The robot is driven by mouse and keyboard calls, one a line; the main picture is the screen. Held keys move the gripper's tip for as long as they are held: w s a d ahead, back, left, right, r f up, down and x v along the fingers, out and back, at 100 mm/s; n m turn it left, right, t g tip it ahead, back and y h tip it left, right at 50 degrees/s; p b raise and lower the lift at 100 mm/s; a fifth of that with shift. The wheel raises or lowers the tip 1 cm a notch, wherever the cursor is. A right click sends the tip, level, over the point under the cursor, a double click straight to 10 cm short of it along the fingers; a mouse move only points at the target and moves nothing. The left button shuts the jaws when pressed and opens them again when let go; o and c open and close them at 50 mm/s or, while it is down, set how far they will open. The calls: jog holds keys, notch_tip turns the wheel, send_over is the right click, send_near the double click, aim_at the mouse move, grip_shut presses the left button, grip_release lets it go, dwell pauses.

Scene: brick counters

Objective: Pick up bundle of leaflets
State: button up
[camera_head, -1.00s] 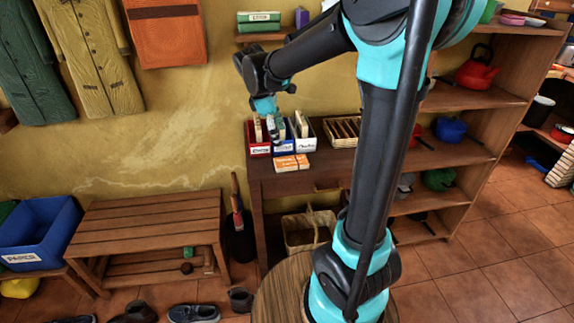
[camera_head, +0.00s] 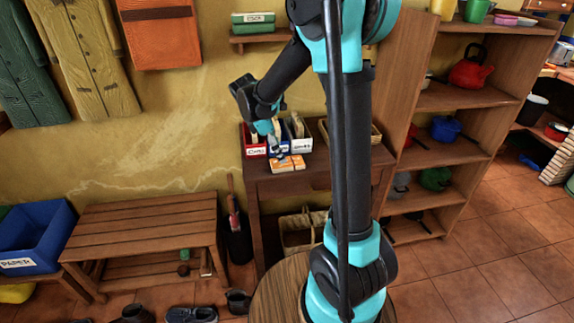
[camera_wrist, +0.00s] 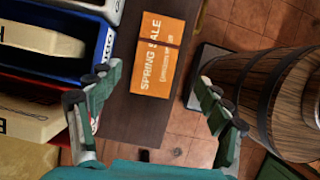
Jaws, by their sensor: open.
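The bundle of leaflets (camera_head: 287,164) is orange with white print and lies flat on the dark wooden cabinet top, in front of the file boxes. In the wrist view the bundle (camera_wrist: 160,55) reads "SPRING SALE", with a line across its middle. My gripper (camera_wrist: 157,76) is open, with its fingers spread wide to the left and right of the bundle's near end. Nothing is held between them. In the head view my gripper (camera_head: 277,150) is just above and behind the bundle, partly covering its far edge.
Red (camera_head: 253,148), blue (camera_wrist: 98,60) and white (camera_head: 300,142) file boxes with upright contents stand close behind the bundle, left of it in the wrist view. A slatted bench (camera_head: 145,225) is left of the cabinet, and open shelves (camera_head: 455,98) are to the right.

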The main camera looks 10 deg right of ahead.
aim_at(287, 164)
jog(key=x, duration=0.4)
jog(key=shift+w+d+f, duration=0.1)
jog(key=shift+w+d, duration=0.2)
jog(key=shift+w, duration=0.05)
jog(key=shift+d+f, duration=0.25)
jog(key=shift+f, duration=0.3)
jog(key=shift+c, duration=0.4)
jog(key=c, duration=1.1)
jog(key=shift+r, duration=0.1)
